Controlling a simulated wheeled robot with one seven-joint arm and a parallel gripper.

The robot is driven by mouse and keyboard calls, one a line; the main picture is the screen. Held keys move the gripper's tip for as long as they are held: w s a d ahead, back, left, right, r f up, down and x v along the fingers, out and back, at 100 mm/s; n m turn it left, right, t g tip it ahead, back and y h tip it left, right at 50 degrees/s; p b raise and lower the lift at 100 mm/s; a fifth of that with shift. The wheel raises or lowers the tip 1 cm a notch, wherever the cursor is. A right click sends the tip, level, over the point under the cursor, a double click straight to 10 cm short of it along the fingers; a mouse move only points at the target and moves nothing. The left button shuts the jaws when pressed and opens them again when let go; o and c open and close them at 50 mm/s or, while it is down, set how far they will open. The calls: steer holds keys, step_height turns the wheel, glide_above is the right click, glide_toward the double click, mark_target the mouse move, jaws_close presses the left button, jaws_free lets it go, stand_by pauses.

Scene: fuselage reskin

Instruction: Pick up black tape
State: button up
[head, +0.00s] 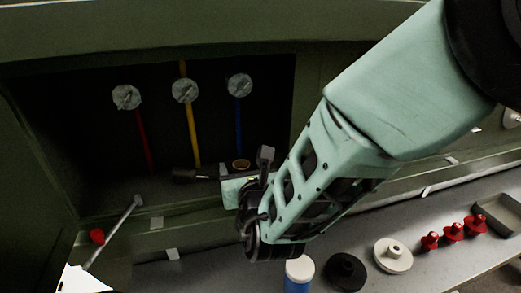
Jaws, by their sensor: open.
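A small dark roll with a tan inner ring (241,164), which looks like the black tape, sits on the ledge of the dark recess in the head view. It is partly hidden by my gripper. My gripper (251,174) is open, with its fingers around or just in front of the roll. I cannot tell whether they touch it. Nothing is clearly held.
A dark-headed mallet (186,175) lies left of the roll, its handle running toward my gripper. On the grey bench stand a blue white-capped bottle (298,274), a black disc (345,272), a white disc (393,256) and red pieces (452,231).

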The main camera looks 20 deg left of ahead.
steer(key=c, duration=0.8)
steer(key=shift+o, duration=0.2)
steer(key=shift+r+b, duration=0.1)
steer(key=shift+b, duration=0.3)
